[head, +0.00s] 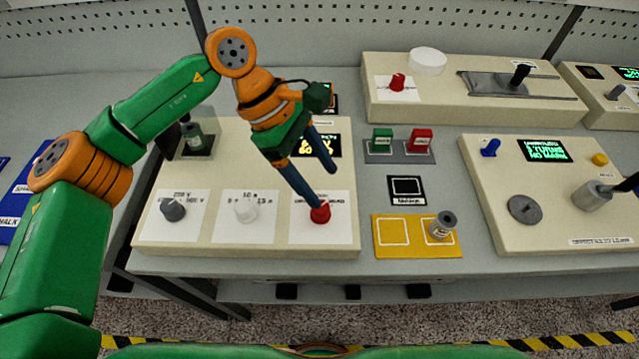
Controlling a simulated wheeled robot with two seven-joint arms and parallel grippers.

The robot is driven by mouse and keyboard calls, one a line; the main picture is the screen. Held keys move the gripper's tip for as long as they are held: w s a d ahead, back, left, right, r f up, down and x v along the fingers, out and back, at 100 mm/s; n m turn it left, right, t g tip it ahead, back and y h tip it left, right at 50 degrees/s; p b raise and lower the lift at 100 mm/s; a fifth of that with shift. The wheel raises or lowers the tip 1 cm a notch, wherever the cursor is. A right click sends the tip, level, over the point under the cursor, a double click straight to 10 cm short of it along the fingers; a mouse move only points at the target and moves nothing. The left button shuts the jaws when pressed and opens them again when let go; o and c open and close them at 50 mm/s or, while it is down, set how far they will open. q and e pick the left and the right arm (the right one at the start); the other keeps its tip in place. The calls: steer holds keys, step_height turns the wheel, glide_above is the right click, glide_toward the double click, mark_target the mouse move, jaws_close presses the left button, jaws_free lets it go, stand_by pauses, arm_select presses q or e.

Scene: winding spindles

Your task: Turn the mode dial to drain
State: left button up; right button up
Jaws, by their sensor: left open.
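A red dial (320,212) stands on a white label card at the front right of the left cream panel (215,180). The print is too small and partly covered, so I cannot tell which settings it marks. A grey dial (173,209) and a white dial (245,210) sit left of it on their own cards. My left gripper (325,188) is open, with two dark blue fingers reaching down from the upper left. One fingertip is right at the red dial, the other behind and above it; I cannot tell whether they touch it. My right gripper is out of view.
A display (322,145) is partly behind my left gripper. Right of the panel are green (381,139) and red (420,140) blocks and a yellow tray (390,252) with a spool (441,225). Another red knob (397,82) is on the back panel.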

mark_target(321, 211)
arm_select(q)
steer(key=shift+w+a+f+y, duration=0.1)
steer(key=shift+w+a+y, duration=0.2)
steer(key=shift+a, duration=0.35)
steer(key=shift+w+a+f+y, duration=0.1)
steer(key=shift+w+a+y, duration=0.15)
steer(key=shift+a, duration=0.35)
steer(key=shift+s+f+p, duration=0.25)
steer(key=shift+s+p, duration=0.15)
steer(key=x, duration=0.2)
steer(key=p+x, duration=0.1)
steer(key=x, duration=0.2)
steer(key=shift+s+d+f+p, duration=0.15)
steer(key=shift+s+d+p, duration=0.2)
steer(key=shift+s+p, duration=0.05)
steer(key=shift+w+f, duration=0.15)
steer(key=shift+f, duration=0.1)
steer(key=shift+t, duration=0.3)
steer(key=c, duration=0.4)
jaws_close()
